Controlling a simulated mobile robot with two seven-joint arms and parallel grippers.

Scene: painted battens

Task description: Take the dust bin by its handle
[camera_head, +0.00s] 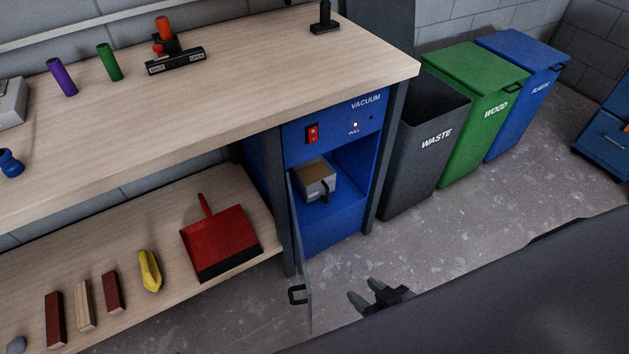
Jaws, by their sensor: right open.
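The dust bin (314,180) is a small grey box with brown contents on top. It sits inside the open blue vacuum cabinet (332,236) under the workbench. Its dark handle (325,190) is on the front and faces outward. The cabinet door (301,250) stands open, seen almost edge-on, with a black pull (298,294) low on it. My right gripper (361,291) is open and empty, low in front of the cabinet, right of the door and well apart from the dust bin. My left gripper is not in view.
A red dustpan (220,240) and several wood blocks lie on the lower shelf at left. The workbench top (250,70) overhangs the cabinet. Waste (425,145), wood and plastic bins stand at right. The floor before them is clear.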

